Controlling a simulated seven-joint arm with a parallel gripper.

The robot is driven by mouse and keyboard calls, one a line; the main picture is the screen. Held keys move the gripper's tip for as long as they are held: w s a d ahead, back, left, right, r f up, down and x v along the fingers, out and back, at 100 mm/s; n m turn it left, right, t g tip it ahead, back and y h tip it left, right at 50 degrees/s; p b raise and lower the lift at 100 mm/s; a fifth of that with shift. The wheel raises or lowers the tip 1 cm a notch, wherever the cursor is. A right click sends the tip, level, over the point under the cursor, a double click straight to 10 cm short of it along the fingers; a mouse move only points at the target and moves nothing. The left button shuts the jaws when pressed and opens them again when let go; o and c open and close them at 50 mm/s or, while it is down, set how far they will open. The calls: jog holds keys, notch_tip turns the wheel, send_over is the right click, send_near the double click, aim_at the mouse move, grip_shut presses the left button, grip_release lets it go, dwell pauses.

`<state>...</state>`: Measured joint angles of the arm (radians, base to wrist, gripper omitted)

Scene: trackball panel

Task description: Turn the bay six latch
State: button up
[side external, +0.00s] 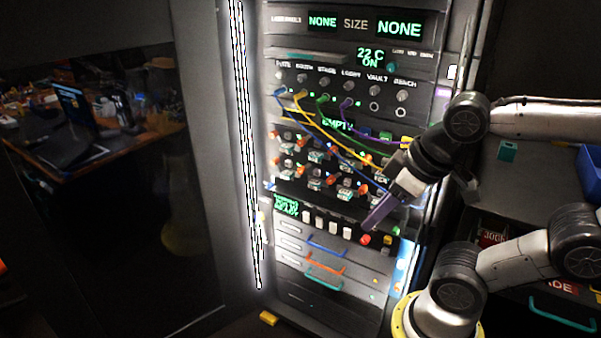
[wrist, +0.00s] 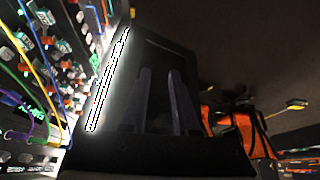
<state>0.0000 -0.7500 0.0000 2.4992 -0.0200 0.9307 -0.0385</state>
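The rack panel (side external: 350,55) holds rows of bays with red-orange latches and small green-lit displays, around its middle. These latches also show at the left of the wrist view, where one red latch (wrist: 24,67) sits beside a display. The labels are too small to tell which latch is bay six. My gripper (side external: 371,222) is in front of the panel's lower right part, angled down and left, near a row of white and coloured buttons. In the wrist view its two dark fingers (wrist: 160,72) stand apart with nothing visible between them. Contact with the panel cannot be told.
Blue, yellow, green and purple cables (side external: 330,131) hang across the bays, some near my arm. Drawers with coloured handles (side external: 325,268) lie below. A bright striped light strip (side external: 243,130) runs along the panel's left edge. A blue bin (side external: 591,172) stands at right.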

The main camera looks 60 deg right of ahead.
jog(key=o, duration=0.4)
jog(key=d+r+h, duration=0.1)
jog(key=d+r+n+h, duration=0.1)
jog(key=d, duration=0.1)
jog(key=w+d+r+n+g, duration=0.1)
jog(key=d, duration=0.1)
jog(key=shift+d+r+h, duration=0.1)
jog(key=shift+r+h, duration=0.05)
jog(key=shift+h, duration=0.25)
jog(key=w+d+r+n+g+h, duration=0.3)
jog(key=w+d+r+h, duration=0.1)
jog(key=w+d, duration=0.3)
jog(key=w+d+f+n+g+h, duration=0.1)
jog(key=w+d+f+n+h, duration=0.15)
jog(key=w, duration=0.45)
jog(key=w+d+f+n+g+h, duration=0.1)
jog(key=w+f+n+h, duration=0.15)
jog(key=w, duration=0.45)
jog(key=w+d+f+n+g+h, duration=0.1)
jog(key=w+d+f+n+h, duration=0.1)
jog(key=w+h, duration=0.35)
jog(key=n+t, duration=0.2)
jog(key=n, duration=0.3)
send_near(300, 173)
jog(key=shift+h, duration=0.25)
jog(key=d, duration=0.8)
jog(key=shift+w+d+f, duration=0.15)
jog(key=shift+d, duration=0.2)
grip_shut()
